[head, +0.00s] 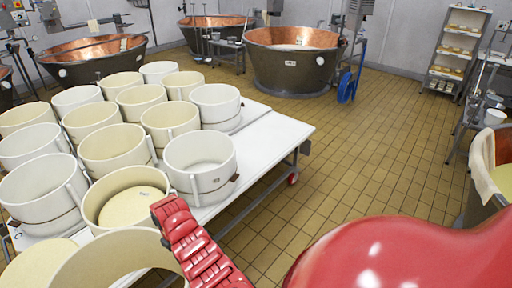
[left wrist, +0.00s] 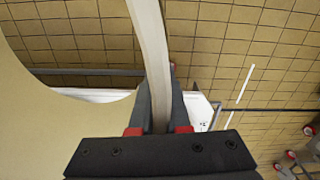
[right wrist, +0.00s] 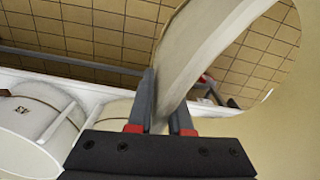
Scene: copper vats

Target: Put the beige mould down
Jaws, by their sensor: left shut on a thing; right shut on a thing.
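The beige mould (head: 132,243) is a round hoop at the bottom left of the head view, partly cut off by the frame edge. It appears in front of the moulds on the white table; I cannot tell whether it touches anything below. In the left wrist view, my left gripper (left wrist: 160,118) is shut on the mould's thin wall (left wrist: 150,45). In the right wrist view, my right gripper (right wrist: 165,118) is shut on another part of its wall (right wrist: 190,60). Neither set of fingertips shows clearly in the head view.
The white table (head: 262,140) is crowded with several white and cream moulds, including a white one (head: 200,165) near its right edge. Its right strip is bare. Copper vats (head: 292,60) stand behind. Tiled floor (head: 350,150) lies open to the right, with a shelf (head: 458,45) beyond.

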